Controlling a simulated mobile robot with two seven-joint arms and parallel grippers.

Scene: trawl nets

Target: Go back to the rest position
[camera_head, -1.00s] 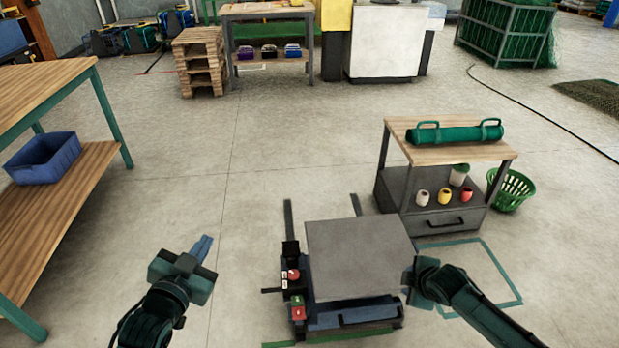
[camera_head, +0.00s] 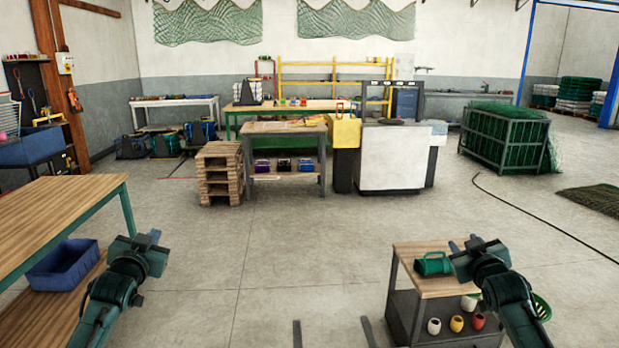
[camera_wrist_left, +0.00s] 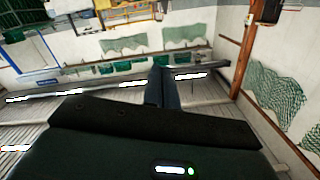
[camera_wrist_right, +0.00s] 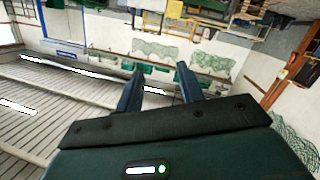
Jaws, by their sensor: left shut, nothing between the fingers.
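My left gripper (camera_head: 152,238) is raised at the left of the head view, beside the wooden workbench. In the left wrist view its fingers (camera_wrist_left: 163,88) are together, with nothing between them. My right gripper (camera_head: 468,244) is raised at the right of the head view, in front of the small wooden-topped cart (camera_head: 428,284) as seen from the head. In the right wrist view its fingers (camera_wrist_right: 157,78) stand apart and the gap is empty. Both wrist cameras look towards the walls and ceiling.
A workbench (camera_head: 60,212) with a blue bin (camera_head: 62,268) stands at the left. The floor between the arms is mostly clear.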

